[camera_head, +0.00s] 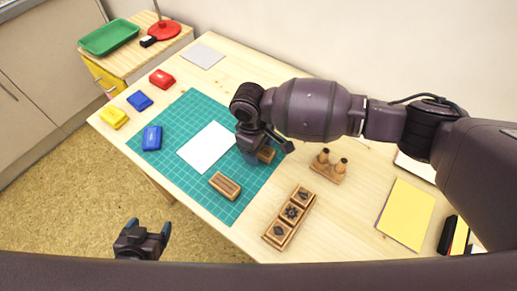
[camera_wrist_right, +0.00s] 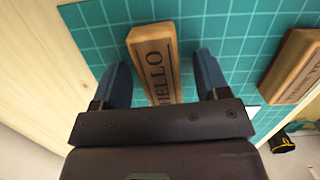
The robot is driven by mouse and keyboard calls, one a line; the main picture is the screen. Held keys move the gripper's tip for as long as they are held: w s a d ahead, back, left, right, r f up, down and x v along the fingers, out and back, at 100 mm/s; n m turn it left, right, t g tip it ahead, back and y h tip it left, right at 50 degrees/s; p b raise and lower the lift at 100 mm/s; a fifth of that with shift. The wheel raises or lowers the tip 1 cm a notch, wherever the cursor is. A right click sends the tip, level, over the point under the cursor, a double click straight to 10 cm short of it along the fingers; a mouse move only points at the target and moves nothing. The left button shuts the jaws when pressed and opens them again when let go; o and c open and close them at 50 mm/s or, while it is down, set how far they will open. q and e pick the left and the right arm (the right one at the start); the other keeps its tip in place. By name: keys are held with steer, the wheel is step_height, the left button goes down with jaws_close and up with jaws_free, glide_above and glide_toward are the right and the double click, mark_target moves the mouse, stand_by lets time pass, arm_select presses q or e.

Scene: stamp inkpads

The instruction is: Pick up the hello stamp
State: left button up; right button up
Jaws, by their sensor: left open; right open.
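The hello stamp (camera_wrist_right: 153,55) is a wooden block with dark "HELLO" lettering, lying on the green cutting mat (camera_wrist_right: 238,30) in the right wrist view. My right gripper (camera_wrist_right: 162,70) is open, with one blue finger on each side of the stamp and gaps showing between. In the head view the stamp (camera_head: 267,154) is partly hidden by my right gripper (camera_head: 262,150). A second wooden stamp (camera_wrist_right: 293,68) with lettering lies to the right in the wrist view. My left gripper (camera_head: 149,227) is open and empty, off the table's front left edge.
A white sheet (camera_head: 206,147), another wooden stamp block (camera_head: 225,185) and a blue inkpad (camera_head: 152,138) are on the mat. Red (camera_head: 161,78), blue and yellow inkpads lie left. A wooden tray with stamps (camera_head: 291,215), a stamp holder (camera_head: 328,167) and yellow paper (camera_head: 405,213) are right.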

steer(key=shift+f, duration=0.1)
steer(key=c, duration=1)
